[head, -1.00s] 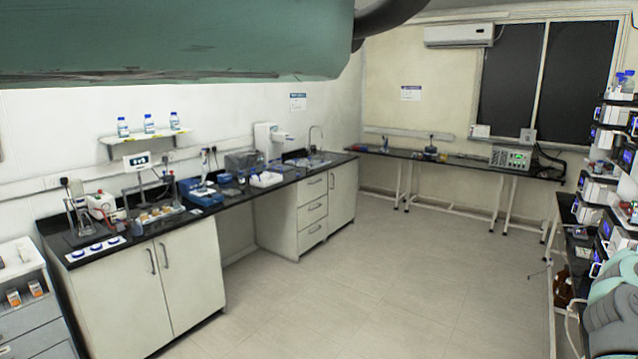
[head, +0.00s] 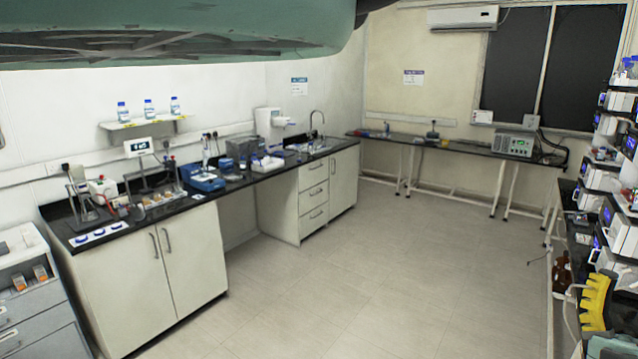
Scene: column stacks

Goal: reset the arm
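My own teal arm link crosses the top left of the head view, close to the camera.
A black-topped bench (head: 232,186) with lab devices runs along the left wall. A grey drawer cart (head: 38,308) stands at lower left. A long table (head: 460,152) lines the far wall. Stacked instruments (head: 606,180) stand close on the right. The middle floor (head: 400,265) is clear.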

